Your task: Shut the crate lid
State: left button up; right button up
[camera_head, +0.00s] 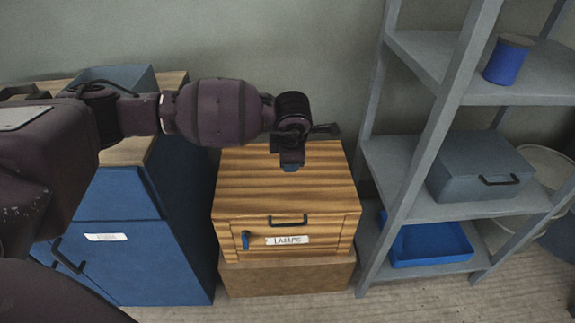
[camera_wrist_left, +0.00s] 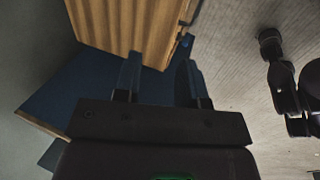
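The striped wooden crate (camera_head: 335,237), labelled LAMPS, stands on a brown box. Its lid (camera_head: 255,180) looks flat across the top, with no gap that I can make out; the back edge is partly hidden by my arm. A dark handle (camera_head: 287,221) and a blue latch (camera_head: 245,240) are on the crate's front. My left gripper (camera_head: 291,163) hangs over the back part of the lid; I cannot tell whether it touches. In the left wrist view its two fingers (camera_wrist_left: 160,82) are apart with nothing between them, near the striped wood (camera_wrist_left: 125,25). My right gripper is not in view.
A blue cabinet (camera_head: 150,255) stands close on the crate's left. A grey shelf (camera_head: 400,170) stands on its right, holding a grey box (camera_head: 478,165), a blue tray (camera_head: 430,245) and a blue canister (camera_head: 507,62). The floor (camera_head: 330,305) in front is clear.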

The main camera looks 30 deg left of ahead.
pick_arm(q)
jog(key=shift+p+v, duration=0.4)
jog(key=shift+v, duration=1.85)
